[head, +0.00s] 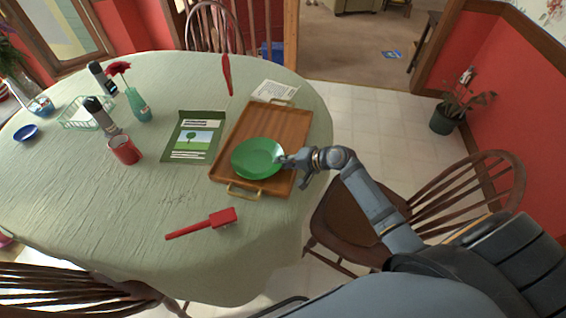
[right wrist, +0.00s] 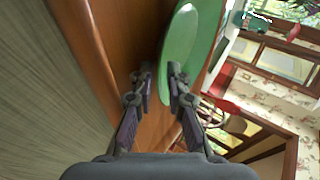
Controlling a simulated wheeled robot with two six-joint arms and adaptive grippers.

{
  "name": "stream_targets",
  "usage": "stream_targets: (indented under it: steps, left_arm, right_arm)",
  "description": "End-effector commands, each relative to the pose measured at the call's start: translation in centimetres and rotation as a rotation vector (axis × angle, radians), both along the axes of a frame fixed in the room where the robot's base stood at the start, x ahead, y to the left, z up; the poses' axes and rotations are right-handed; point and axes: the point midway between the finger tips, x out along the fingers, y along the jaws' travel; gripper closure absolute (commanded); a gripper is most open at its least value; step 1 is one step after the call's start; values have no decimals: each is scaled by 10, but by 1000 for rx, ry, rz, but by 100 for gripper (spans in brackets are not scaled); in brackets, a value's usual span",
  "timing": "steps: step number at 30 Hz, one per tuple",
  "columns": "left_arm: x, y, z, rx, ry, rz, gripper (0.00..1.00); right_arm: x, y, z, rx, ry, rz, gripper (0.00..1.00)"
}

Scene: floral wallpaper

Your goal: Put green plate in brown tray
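The green plate (head: 258,158) lies over the near part of the brown wooden tray (head: 283,122) on the table, inside the tray's outline in the head view. My right gripper (head: 285,161) is at the plate's right edge. In the right wrist view, the two fingertips (right wrist: 160,76) stand a small gap apart, with the plate's rim (right wrist: 182,40) at the gap, close to the right finger. Brown tray surface shows between the fingers, so the gripper looks partly open. The plate's contact with the tray floor is hard to see. My left gripper is not in view.
A green picture booklet (head: 192,137) lies left of the tray, and a red mallet-like tool (head: 203,223) lies in front. A red mug (head: 125,150), dark-topped bottles and a flower vase (head: 138,104) stand farther left. A wooden chair (head: 455,200) stands right of the table.

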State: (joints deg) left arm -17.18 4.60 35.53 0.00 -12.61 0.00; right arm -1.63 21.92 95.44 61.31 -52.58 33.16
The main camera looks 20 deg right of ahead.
Motion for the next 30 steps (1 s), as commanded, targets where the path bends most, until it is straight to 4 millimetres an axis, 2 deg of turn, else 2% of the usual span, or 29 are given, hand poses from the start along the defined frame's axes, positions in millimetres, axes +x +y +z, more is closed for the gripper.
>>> stream_targets:
  steps: [8,21,30]
  left_arm:
    - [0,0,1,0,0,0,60]
    - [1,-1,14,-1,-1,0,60]
    - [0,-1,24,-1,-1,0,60]
  right_arm:
    - [-3,-3,4,-2,-1,0,85]
    - [-59,-49,55,-8,4,5,85]
    - [-75,-62,70,-1,1,1,85]
